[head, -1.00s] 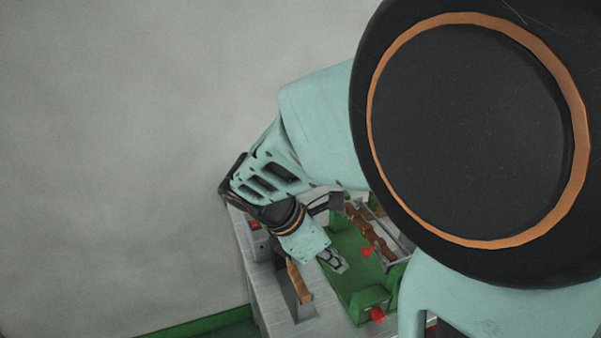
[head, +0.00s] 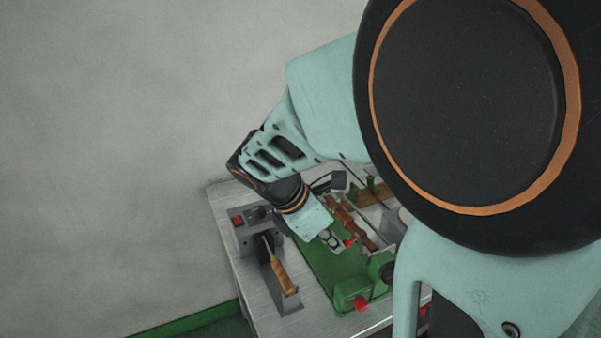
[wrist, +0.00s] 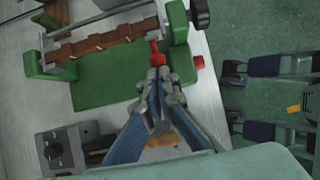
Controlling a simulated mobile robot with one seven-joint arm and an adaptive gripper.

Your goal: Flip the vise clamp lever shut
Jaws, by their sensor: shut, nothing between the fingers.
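The green vise (head: 330,265) sits on the workbench, with a long brown piece (head: 350,222) along its far side. A small red-tipped lever (head: 350,242) shows beside that piece; in the wrist view the red lever (wrist: 157,50) stands just beyond my fingertips, pointing toward the brown piece. My gripper (head: 334,241) is shut and empty, low over the green plate. In the wrist view, my gripper's tips (wrist: 159,78) meet just short of the lever's red part. I cannot tell whether they touch it. The fingers hide the lever's lower end.
A second red knob (head: 361,304) is on the vise's near green block. A black knob (wrist: 200,13) juts from the vise's end.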

